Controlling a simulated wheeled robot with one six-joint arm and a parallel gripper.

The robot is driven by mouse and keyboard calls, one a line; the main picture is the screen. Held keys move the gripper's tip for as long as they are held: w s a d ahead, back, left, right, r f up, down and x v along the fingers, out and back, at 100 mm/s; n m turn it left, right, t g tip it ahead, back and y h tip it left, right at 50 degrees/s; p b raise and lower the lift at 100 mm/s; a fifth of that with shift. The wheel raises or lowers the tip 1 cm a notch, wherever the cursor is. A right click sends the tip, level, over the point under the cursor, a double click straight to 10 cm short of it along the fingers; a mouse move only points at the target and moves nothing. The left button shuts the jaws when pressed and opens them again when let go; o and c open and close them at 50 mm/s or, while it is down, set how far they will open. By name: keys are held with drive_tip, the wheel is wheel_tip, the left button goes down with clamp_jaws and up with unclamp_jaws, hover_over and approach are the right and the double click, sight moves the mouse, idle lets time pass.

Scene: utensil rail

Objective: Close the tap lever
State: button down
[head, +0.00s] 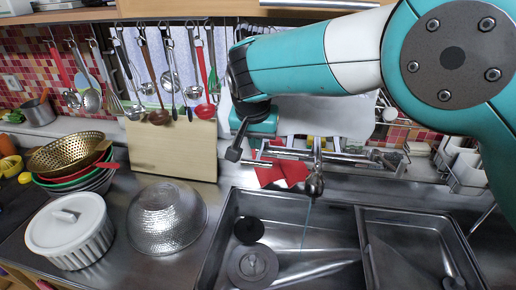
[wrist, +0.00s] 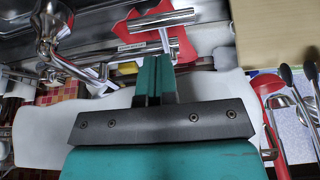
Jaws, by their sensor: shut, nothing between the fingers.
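The chrome tap (head: 316,165) stands behind the sink, with its spout over the left basin. A thin pale line, looking like water, runs down from the spout. Metal bars (head: 335,156) extend sideways from the tap; I cannot tell exactly which one is the lever. In the wrist view the tap (wrist: 48,30) is at upper left, and a metal bar (wrist: 160,20) lies just beyond my fingertips. My gripper (wrist: 154,60) has its teal fingers together, with nothing between them. In the head view my gripper is left of the tap, its fingertips partly hidden.
The double sink (head: 340,205) is in front. A cutting board (head: 175,155) leans under hanging utensils. A red cloth (head: 282,173) lies by the tap, close to my fingers.

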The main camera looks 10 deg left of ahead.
sight(258, 161)
drive_tip(key=x, duration=0.1)
drive_tip(key=p+x, duration=0.1)
drive_tip(key=x, duration=0.1)
drive_tip(key=p+x, duration=0.1)
drive_tip(key=shift+s+f, duration=0.25)
drive_tip(key=shift+f, duration=0.35)
